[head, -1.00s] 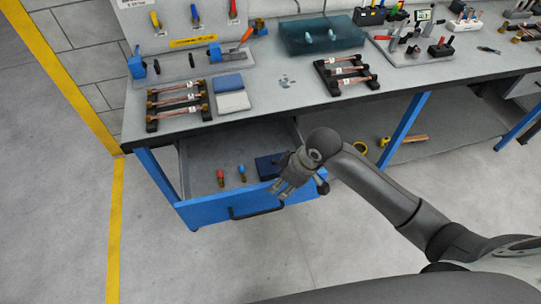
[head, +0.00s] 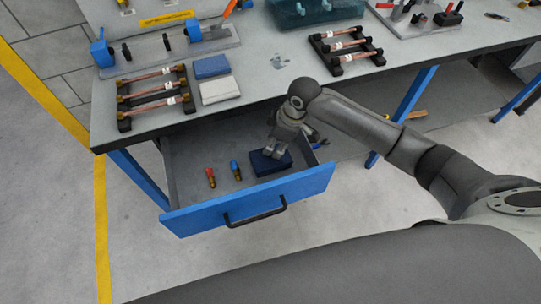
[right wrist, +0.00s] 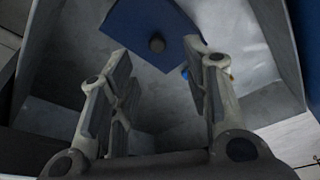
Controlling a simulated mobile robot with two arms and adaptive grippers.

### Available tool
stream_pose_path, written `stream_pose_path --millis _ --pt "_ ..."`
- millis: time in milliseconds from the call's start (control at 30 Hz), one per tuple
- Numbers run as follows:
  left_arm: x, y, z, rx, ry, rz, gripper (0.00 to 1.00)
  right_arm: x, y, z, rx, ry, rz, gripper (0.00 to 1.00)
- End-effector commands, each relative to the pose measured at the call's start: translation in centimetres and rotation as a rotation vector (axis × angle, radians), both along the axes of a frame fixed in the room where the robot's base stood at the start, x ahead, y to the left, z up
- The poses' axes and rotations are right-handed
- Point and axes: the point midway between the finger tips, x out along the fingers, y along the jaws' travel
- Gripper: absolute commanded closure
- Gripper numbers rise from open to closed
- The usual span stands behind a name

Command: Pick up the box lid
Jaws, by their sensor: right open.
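A dark blue box lid (head: 271,163) lies at the right side of the open drawer. In the right wrist view the lid (right wrist: 130,22) shows a round dark knob (right wrist: 156,44) near its corner closest to the fingers. My right gripper (head: 281,150) is above the lid, at its far edge, pointing down. In the right wrist view the gripper (right wrist: 158,54) is open and empty, with the knob between the lines of its two fingers. Whether the fingers are level with the knob I cannot tell. My left gripper is not in view.
The blue-fronted drawer (head: 250,203) stands open under the grey workbench (head: 270,95). A red-tipped piece (head: 211,178) and a blue-tipped piece (head: 235,170) lie left of the lid. The bench edge is behind my gripper, and the drawer walls are close by.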

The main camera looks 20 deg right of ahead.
Motion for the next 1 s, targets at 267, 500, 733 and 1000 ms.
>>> stream_pose_path --millis 267,500,733,1000 --pt "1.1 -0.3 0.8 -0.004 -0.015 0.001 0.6 0.2 0.3 -2.4 -0.001 0.002 -0.002 0.56" --pt "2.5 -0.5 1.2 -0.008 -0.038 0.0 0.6 0.6 0.9 -5.3 0.0 -0.001 -0.001 0.56" --pt "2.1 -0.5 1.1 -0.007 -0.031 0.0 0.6 0.7 0.9 -5.7 -0.001 -0.002 -0.001 0.56" --pt "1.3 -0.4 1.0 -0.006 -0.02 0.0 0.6 0.7 0.9 -5.7 -0.001 -0.002 -0.001 0.82"
